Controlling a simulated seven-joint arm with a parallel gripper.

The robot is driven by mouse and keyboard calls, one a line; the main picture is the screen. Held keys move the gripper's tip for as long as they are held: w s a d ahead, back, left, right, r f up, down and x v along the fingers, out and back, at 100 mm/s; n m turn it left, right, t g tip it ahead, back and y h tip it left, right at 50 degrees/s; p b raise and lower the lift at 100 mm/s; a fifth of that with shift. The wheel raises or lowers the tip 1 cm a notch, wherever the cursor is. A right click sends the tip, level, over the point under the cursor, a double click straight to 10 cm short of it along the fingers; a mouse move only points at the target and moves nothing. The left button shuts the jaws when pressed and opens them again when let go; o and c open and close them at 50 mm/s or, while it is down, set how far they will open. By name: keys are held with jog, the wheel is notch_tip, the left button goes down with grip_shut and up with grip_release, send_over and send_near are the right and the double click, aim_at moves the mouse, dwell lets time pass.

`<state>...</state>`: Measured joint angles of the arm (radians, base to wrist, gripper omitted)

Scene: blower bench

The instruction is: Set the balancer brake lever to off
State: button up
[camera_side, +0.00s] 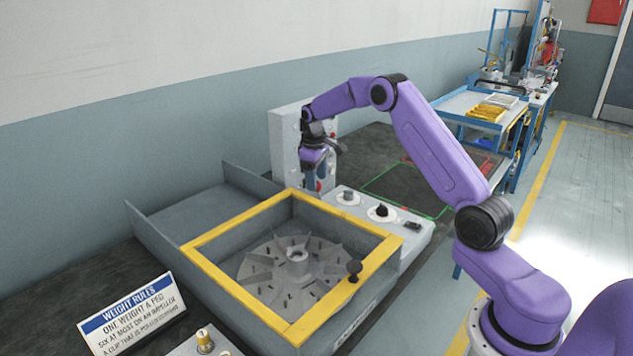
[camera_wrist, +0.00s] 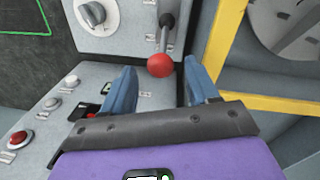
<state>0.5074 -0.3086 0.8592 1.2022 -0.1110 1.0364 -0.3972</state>
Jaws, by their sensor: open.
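A lever with a red ball knob (camera_wrist: 160,66) and a dark grey stem shows in the wrist view. My gripper (camera_wrist: 161,72) is open, with one blue finger on each side of the red ball. I see gaps beside the ball and cannot tell how far apart they are in depth. In the side view my gripper (camera_side: 315,165) is in front of the grey upright box (camera_side: 285,140), and the arm mostly hides the lever there. No off marking is legible.
A round knob (camera_wrist: 92,14) sits left of the lever. A red button (camera_wrist: 20,138) and pale buttons are below left. The yellow frame (camera_side: 215,232) surrounds an impeller (camera_side: 290,265), with a black ball knob (camera_side: 354,268) at its edge. A weight rules sign (camera_side: 130,315) stands in front.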

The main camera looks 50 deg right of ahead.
jog(key=shift+f, duration=0.85)
grip_shut()
